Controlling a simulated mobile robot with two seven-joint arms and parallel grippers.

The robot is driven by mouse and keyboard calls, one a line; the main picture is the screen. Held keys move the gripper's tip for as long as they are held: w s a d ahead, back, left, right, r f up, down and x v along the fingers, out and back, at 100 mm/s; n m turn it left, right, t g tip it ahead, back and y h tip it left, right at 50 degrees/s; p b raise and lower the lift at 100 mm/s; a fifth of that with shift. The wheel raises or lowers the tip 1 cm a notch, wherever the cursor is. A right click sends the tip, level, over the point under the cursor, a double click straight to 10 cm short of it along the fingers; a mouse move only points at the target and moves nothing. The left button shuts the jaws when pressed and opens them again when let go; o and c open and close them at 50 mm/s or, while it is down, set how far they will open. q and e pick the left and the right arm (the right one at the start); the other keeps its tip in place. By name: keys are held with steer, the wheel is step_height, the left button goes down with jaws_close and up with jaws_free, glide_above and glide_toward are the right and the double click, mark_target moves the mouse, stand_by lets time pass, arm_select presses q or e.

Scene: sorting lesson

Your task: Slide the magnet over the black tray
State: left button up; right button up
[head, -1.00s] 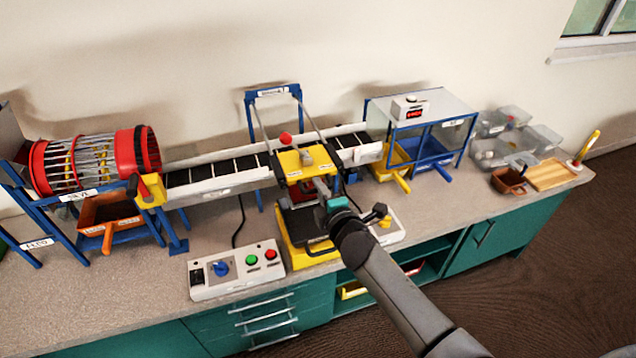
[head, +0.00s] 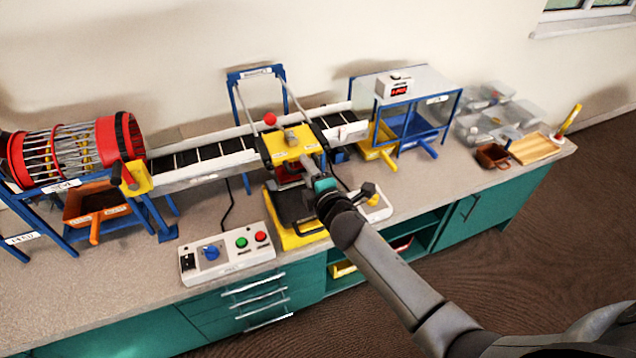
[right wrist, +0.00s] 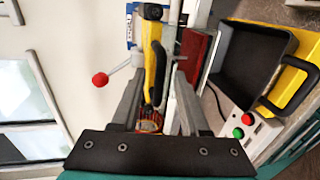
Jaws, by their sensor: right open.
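The magnet's yellow-and-black carriage (head: 291,146) sits on the rails of the blue frame, at the conveyor's near edge. A dark red block shows under it, and also in the right wrist view (right wrist: 195,46). The black tray (head: 296,208) stands on a yellow base in front of the carriage; it also shows in the right wrist view (right wrist: 250,62). My right gripper (head: 316,166) is at the carriage's near right side. In the right wrist view its open fingers (right wrist: 158,82) are apart on either side of the carriage's yellow part and black handle. My left gripper is out of view.
A conveyor (head: 205,158) runs behind, with a red-rimmed drum sieve (head: 75,152) at left. A control box (head: 227,252) with buttons stands left of the tray. A blue-framed clear booth (head: 425,112) stands to the right. The counter's front left is free.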

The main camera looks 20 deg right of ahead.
steer(key=p+v, duration=0.1)
steer(key=v, duration=1.4)
steer(key=shift+w, duration=0.1)
steer(key=s+d+f+m+g+b, duration=0.1)
steer(key=s+f+m+g+b, duration=0.3)
steer(key=f, duration=1.2)
steer(key=s+d+f+m+g+b, duration=0.1)
steer(key=s+f+m+g, duration=0.2)
steer(key=s+f, duration=0.8)
steer(key=s+f+m+g+b, duration=0.5)
steer(key=s+f+m+g, duration=0.2)
steer(key=s+f, duration=1.4)
step_height(320, 180, down, 3)
steer(key=shift+a+m+g+h, duration=0.3)
steer(key=shift+a+m, duration=0.2)
steer(key=shift+m, duration=0.5)
steer(key=shift+s, duration=0.1)
steer(key=shift+c, duration=0.4)
